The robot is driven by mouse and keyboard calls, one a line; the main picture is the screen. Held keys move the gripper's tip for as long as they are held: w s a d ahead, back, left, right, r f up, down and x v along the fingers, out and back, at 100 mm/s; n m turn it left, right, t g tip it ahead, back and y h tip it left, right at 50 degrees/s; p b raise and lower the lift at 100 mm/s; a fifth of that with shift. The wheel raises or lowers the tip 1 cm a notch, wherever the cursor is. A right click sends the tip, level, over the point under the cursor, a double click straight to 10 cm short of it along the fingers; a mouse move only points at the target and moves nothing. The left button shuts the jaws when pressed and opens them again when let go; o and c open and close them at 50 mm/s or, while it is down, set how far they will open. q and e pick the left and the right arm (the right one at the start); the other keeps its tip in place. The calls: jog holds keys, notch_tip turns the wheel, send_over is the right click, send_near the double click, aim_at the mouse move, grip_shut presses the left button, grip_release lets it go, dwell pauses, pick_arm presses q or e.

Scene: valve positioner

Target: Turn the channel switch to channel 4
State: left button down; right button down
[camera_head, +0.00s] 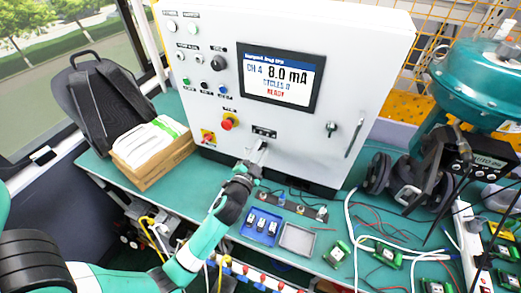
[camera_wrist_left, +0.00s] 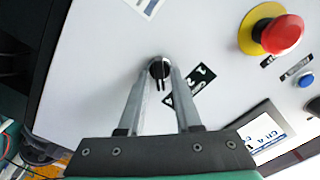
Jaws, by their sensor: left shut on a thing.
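The channel switch appears to be the small black round knob (camera_wrist_left: 154,66) low on the white cabinet front, by a small black label (camera_wrist_left: 190,85) whose print I cannot read. My left gripper (camera_head: 264,144) has its fingertips at the cabinet's lower middle, just under that label (camera_head: 264,132). In the left wrist view the two fingers (camera_wrist_left: 160,78) are closed on the knob and hide part of it; its pointer is not clear. The display (camera_head: 281,77) reads CH 4, 8.0 mA, with READY in red. My right gripper is in neither view.
A red emergency stop (camera_head: 228,122) on yellow sits left of the gripper. A red-and-yellow switch (camera_head: 208,136) is farther left. Below on the green table are a blue tray (camera_head: 261,226), a grey tray (camera_head: 297,239) and loose cables.

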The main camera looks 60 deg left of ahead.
pick_arm(q)
jog(key=c, duration=0.9)
grip_release()
jog(key=v, duration=1.1)
jog(key=shift+s+d+b, duration=0.2)
jog(key=shift+s+b, duration=0.05)
jog(key=shift+b, duration=0.2)
